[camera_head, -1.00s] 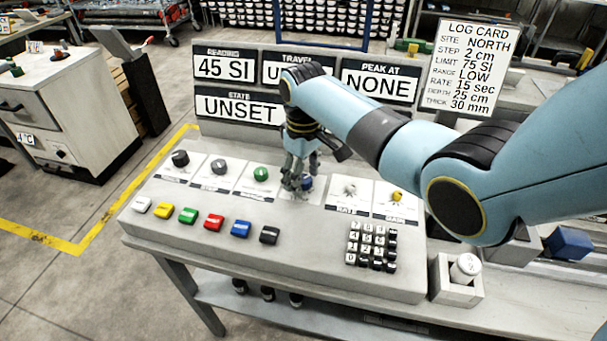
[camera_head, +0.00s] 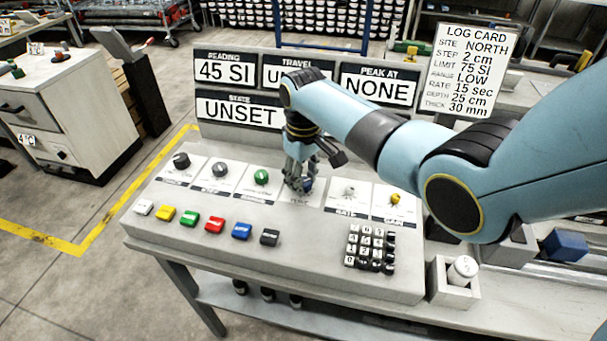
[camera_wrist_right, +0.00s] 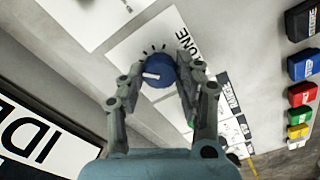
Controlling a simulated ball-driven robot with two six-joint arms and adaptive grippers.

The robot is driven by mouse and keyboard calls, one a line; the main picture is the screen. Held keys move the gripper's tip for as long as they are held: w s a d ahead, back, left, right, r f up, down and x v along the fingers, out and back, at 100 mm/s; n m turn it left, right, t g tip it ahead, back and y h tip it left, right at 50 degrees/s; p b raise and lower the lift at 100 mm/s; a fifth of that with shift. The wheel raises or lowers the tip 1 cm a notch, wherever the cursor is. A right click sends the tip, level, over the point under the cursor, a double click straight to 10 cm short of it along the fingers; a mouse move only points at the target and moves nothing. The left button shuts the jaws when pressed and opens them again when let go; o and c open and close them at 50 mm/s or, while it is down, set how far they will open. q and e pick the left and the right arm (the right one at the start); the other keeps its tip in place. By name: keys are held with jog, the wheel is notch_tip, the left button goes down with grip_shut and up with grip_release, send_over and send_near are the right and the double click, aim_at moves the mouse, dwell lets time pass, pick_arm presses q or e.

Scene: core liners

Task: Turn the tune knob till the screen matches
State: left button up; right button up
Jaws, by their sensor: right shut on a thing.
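The blue tune knob (camera_head: 308,184) sits in the back row of the console (camera_head: 330,268), on a white label plate. My right gripper (camera_head: 298,187) reaches down over it and hides most of it in the head view. In the right wrist view the blue knob (camera_wrist_right: 158,71) shows a white pointer mark, and the fingers of my right gripper (camera_wrist_right: 160,75) are shut on its two sides. The reading screen (camera_head: 224,72) shows 45 SI, the state screen (camera_head: 240,108) UNSET, and the peak screen (camera_head: 378,83) NONE. My arm hides most of the travel screen (camera_head: 268,68). My left gripper is not in view.
Black, grey and green knobs (camera_head: 261,177) stand left of the tune knob, a grey and a yellow one (camera_head: 395,200) right. Several coloured buttons (camera_head: 215,225) and a keypad (camera_head: 370,247) lie in front. A log card (camera_head: 473,70) stands at the back right, listing LIMIT 75 SI.

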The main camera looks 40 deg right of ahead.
jog(key=m+p, duration=0.2)
jog(key=m, duration=0.1)
jog(key=shift+r, duration=0.1)
jog(key=shift+m+p, duration=0.95)
jog(key=shift+m, duration=0.75)
jog(key=o, duration=1.1)
jog(key=shift+o, duration=0.2)
notch_tip(320, 180, up, 12)
